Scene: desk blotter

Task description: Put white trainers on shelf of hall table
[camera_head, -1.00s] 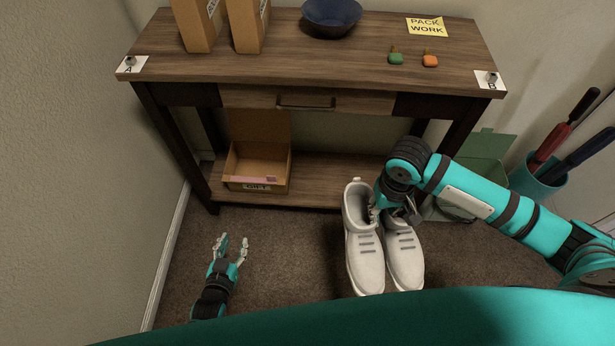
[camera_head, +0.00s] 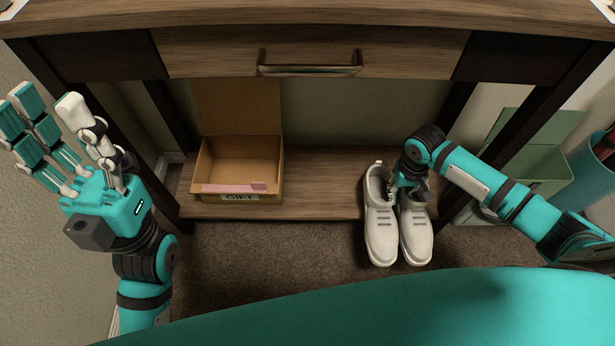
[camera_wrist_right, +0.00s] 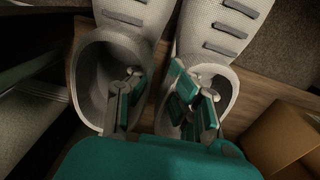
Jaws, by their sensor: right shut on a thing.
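The pair of white trainers (camera_head: 382,232) is side by side at the front edge of the hall table's lower shelf (camera_head: 320,189), toes toward me. Their heel ends overlap the shelf in the picture; whether they rest on it or hang above it, I cannot tell. My right gripper (camera_head: 411,190) is shut on the trainers at their openings. In the right wrist view, the gripper's fingers (camera_wrist_right: 165,102) reach into both openings, around the adjoining inner sides. My left gripper (camera_head: 62,145) is raised at the left, fingers spread, empty and open.
An open cardboard box (camera_head: 240,165) marked GIFT stands on the shelf's left part. A drawer with a metal handle (camera_head: 310,69) is above. Dark table legs (camera_head: 523,122) bound the shelf. A green box (camera_head: 540,160) and teal bin (camera_head: 592,172) stand at right. Shelf between gift box and trainers is clear.

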